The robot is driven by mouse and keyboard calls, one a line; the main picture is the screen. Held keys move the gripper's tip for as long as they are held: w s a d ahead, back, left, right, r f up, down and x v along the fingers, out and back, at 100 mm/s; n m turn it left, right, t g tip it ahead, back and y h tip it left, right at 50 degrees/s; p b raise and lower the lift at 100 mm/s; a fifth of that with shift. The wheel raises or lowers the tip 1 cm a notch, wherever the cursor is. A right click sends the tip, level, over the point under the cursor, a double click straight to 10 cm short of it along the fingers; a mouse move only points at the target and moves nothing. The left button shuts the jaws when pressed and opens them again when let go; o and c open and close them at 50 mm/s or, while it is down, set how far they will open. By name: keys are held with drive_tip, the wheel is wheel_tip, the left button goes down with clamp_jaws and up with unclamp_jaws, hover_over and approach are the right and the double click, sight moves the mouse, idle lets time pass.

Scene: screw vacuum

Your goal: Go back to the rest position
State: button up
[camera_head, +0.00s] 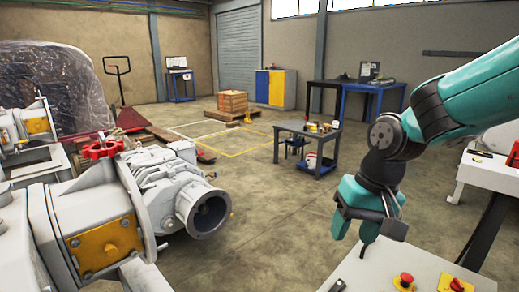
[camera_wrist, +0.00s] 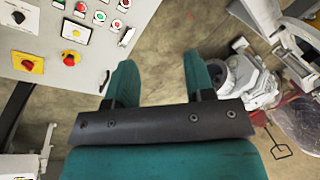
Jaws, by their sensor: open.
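My gripper (camera_head: 364,246) hangs at the end of my teal arm on the right in the head view, pointing down beside the control panel. In the wrist view my gripper (camera_wrist: 160,82) shows two teal fingers spread apart, with only bare floor between them. It is open and holds nothing. The large grey vacuum machine (camera_head: 160,195) stands at the left in the head view, apart from my gripper. Its open round port (camera_head: 210,214) faces right. In the wrist view the grey machine (camera_wrist: 248,82) lies right of my gripper.
A control panel (camera_head: 415,270) with red emergency buttons is close below my gripper; it also fills the upper left of the wrist view (camera_wrist: 95,75). A dark workshop cart (camera_head: 308,150), a wooden crate (camera_head: 232,101) and a cabinet (camera_head: 275,88) stand farther back. The middle floor is clear.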

drive_tip(key=s+a+r+n+y, duration=0.1)
drive_tip(key=s+r+n, duration=0.15)
drive_tip(key=s, duration=0.65)
drive_tip(key=s+a+r+n+y, duration=0.1)
drive_tip(key=s+n, duration=0.3)
drive_tip(key=s, duration=0.4)
wheel_tip(320, 180, up, 22)
drive_tip(key=p, duration=2.1)
drive_tip(key=shift+s+f, duration=0.25)
drive_tip(key=shift+s, duration=0.15)
